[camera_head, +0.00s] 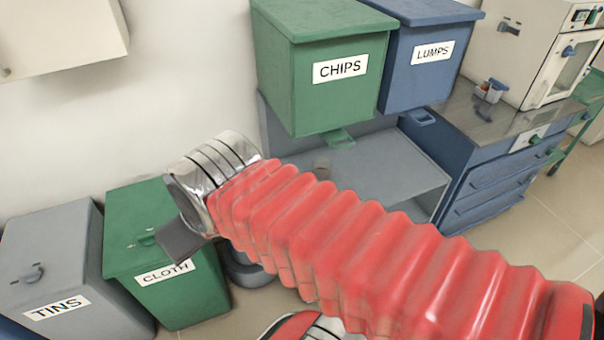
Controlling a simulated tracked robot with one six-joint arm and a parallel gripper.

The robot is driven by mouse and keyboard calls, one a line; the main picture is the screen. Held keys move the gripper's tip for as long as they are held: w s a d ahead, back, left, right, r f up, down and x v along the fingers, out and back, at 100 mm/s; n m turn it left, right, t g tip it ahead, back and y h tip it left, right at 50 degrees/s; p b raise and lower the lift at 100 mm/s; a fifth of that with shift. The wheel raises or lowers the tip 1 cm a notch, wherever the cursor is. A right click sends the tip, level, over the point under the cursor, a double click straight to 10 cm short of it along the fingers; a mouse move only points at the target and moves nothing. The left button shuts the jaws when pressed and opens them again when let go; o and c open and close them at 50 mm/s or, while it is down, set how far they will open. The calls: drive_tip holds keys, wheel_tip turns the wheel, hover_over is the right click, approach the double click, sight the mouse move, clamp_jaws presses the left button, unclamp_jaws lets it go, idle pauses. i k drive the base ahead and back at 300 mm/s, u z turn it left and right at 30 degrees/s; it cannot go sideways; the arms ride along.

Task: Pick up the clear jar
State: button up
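I cannot make out a clear jar for certain. A small see-through container (490,90) with something reddish and blue at it stands on the dark counter beside the white furnace. A small, faint greyish object (322,168) sits on the grey shelf under the green CHIPS bin; it is too small to identify. My red ribbed arm crosses the picture to a shiny metal wrist. A dark grey plate, seemingly part of my gripper (180,242), shows below the wrist in front of the CLOTH bin. Its fingertips are mostly hidden, and nothing held is visible.
The green CHIPS bin (318,85) and blue LUMPS bin (425,65) hang above the grey shelf (385,165). The grey TINS bin (60,265) and green CLOTH bin (175,295) stand at lower left. Blue drawers (500,180) support the counter (470,118) below the white furnace (520,45).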

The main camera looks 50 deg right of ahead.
sight(322, 165)
drive_tip(key=u, duration=1.5)
drive_tip(key=k, duration=1.2)
drive_tip(key=z, duration=0.85)
drive_tip(key=i, duration=0.8)
